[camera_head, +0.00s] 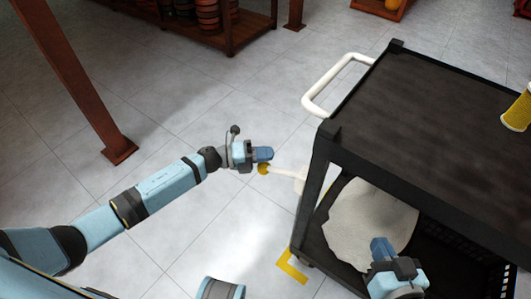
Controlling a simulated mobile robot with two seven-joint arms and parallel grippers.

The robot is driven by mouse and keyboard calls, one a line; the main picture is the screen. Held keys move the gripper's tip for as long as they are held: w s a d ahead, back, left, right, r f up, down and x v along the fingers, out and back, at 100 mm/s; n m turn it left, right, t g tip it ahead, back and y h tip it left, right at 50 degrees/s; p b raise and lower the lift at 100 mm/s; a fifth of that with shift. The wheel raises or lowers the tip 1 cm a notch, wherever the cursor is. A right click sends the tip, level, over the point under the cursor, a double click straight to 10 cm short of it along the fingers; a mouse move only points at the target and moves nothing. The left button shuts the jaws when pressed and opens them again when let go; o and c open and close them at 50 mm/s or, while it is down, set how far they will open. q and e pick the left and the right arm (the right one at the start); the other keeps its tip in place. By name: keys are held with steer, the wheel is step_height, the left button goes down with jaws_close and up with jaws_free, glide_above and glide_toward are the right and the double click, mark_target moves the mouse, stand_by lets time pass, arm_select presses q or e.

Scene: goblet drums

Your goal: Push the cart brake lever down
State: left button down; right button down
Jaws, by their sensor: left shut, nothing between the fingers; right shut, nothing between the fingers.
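The black cart (430,120) stands at the right with a white handle (325,85) on its left end. The brake lever (285,173) is a pale bar that sticks out to the left from the cart's near left side. It ends in a yellow knob (263,169). My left gripper (265,154) is shut and empty, right above the knob in the picture. I cannot tell whether it touches the knob. My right gripper (380,247) is shut and empty at the lower right, in front of the cart's lower shelf.
A pale round drumhead or hide (365,222) lies on the cart's lower shelf. A yellow drum (519,111) stands on the cart top. A yellow corner mark (290,268) is on the tiled floor. A brown post (75,80) stands at the left, with shelves (240,35) behind.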

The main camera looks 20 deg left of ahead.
arm_select(q)
steer(key=shift+a, duration=0.15)
arm_select(e)
steer(key=shift+a+r, duration=0.1)
arm_select(q)
steer(key=shift+s, duration=0.1)
arm_select(e)
steer(key=shift+w+r, duration=0.25)
steer(key=shift+w, duration=0.05)
